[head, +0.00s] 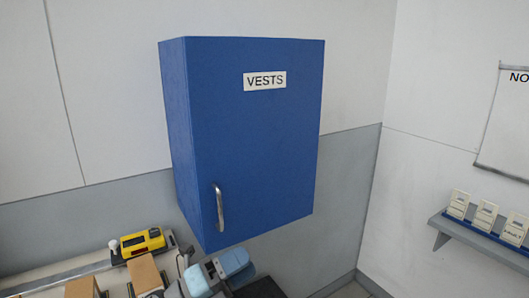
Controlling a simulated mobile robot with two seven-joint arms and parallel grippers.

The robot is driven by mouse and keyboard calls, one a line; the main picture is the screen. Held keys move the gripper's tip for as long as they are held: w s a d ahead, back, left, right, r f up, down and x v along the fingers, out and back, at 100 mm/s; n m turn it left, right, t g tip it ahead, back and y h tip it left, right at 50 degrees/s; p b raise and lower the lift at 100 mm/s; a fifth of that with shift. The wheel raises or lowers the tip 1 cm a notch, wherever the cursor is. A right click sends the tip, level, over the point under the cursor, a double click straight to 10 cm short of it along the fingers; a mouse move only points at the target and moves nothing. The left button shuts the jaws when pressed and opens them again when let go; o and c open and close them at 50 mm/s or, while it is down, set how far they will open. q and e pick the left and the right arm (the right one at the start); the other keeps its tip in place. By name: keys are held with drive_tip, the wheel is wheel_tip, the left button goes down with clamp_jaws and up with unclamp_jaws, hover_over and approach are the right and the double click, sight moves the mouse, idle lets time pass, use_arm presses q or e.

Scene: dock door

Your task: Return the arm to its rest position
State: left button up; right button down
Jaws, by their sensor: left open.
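My left gripper (214,271) shows at the bottom of the head view, just below the blue wall cabinet. Its pale blue fingers are apart, and I see nothing between them. The arm behind it is mostly cut off by the bottom edge. The cabinet (262,140) carries a VESTS label (265,81), and its door is shut. Its metal handle (219,207) is at the lower left of the door, above the gripper and apart from it. My right gripper is not in view.
At the lower left, a counter (50,275) holds a yellow and black device (143,243) and cardboard boxes (145,274), close to my left gripper. A shelf (485,238) with several white cards is on the right wall. Between cabinet and shelf the wall is clear.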

use_arm(q)
drive_tip(key=s+a+f+n+t+y, duration=0.3)
drive_tip(key=a+f+n+y, duration=0.45)
drive_tip(key=n, duration=0.55)
drive_tip(key=s+a+f+n+t+y, duration=0.2)
drive_tip(key=a+f+n+y, duration=0.3)
drive_tip(key=a+n+y, duration=0.7)
drive_tip(key=s+a+f+n+g, duration=0.1)
drive_tip(key=s+f+n+g, duration=0.4)
drive_tip(key=s, duration=0.6)
drive_tip(key=s+a+f+n+g, duration=0.1)
drive_tip(key=s+f+n+g, duration=0.2)
drive_tip(key=s+f+g, duration=0.55)
drive_tip(key=w+d+f+m+t+h+p, duration=0.1)
drive_tip(key=w+d+f+t+h+p, duration=0.2)
drive_tip(key=t, duration=0.7)
drive_tip(key=shift+w+d+f+p, duration=0.7)
drive_tip(key=shift+d+f+p, duration=0.55)
drive_tip(key=shift+d, duration=0.4)
